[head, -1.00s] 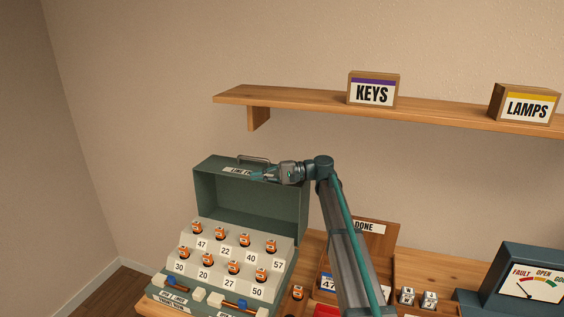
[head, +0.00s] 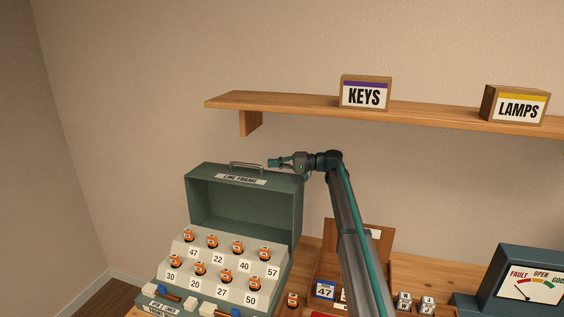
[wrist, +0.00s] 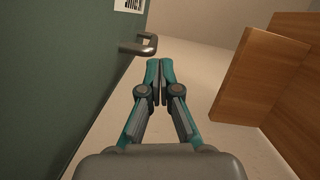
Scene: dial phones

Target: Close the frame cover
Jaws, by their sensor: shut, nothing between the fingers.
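The frame cover (head: 275,215) is the green hinged lid of the line frame box. It stands open, upright behind the stepped panel of numbered orange-topped plugs (head: 222,262). Its metal handle (head: 246,168) is on the top edge, and the handle also shows in the wrist view (wrist: 140,46). My gripper (head: 270,163) is shut and empty, just right of the handle at about its height. In the wrist view my gripper (wrist: 160,62) has its fingertips together, a little right of the handle and apart from it. The green cover face (wrist: 60,70) fills the left side there.
A wooden shelf (head: 290,108) runs above, with a KEYS box (head: 365,92) and a LAMPS box (head: 515,105). Its wooden end shows close on the right in the wrist view (wrist: 262,75). A meter (head: 530,280) and a wooden tray (head: 325,262) stand right of the box.

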